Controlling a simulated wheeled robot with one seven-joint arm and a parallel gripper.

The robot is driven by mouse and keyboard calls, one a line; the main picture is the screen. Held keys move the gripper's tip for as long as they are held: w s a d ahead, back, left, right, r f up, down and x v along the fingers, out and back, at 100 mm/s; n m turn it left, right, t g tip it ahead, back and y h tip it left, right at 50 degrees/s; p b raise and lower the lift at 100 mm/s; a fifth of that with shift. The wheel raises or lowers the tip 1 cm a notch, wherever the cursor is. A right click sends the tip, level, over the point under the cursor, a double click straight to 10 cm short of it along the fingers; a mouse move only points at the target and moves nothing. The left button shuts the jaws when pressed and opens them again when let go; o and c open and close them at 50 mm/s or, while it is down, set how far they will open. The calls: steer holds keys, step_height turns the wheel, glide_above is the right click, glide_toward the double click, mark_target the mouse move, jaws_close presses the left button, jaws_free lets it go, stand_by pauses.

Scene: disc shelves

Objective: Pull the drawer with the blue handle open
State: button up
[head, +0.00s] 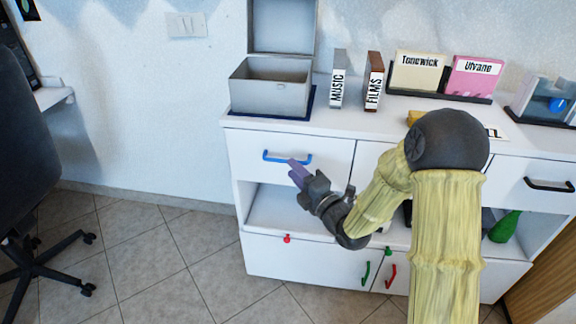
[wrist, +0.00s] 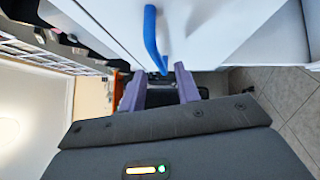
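The blue handle (head: 287,157) is a bar on the white front of the upper left drawer (head: 330,152). The drawer front is flush with the cabinet, so it is shut. My gripper (head: 296,166) has purple fingers and is just in front of the handle's right part. In the wrist view the blue handle (wrist: 152,38) runs down from the top, and its near end shows between and beyond the two fingertips. My gripper (wrist: 159,75) is open there, with a clear gap between the fingers and nothing in it. I cannot tell whether a finger touches the handle.
An open grey box (head: 270,95) stands on the cabinet top, beside the MUSIC (head: 338,80) and FILMS (head: 373,82) holders. An open shelf lies below the drawer. A lower door has a red knob (head: 287,239). An office chair (head: 25,170) stands at the left; the floor between is clear.

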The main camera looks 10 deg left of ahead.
steer(key=shift+x, duration=1.8)
steer(key=shift+c, duration=0.4)
jaws_close()
steer(key=shift+s+f, duration=0.1)
steer(key=shift+s, duration=0.05)
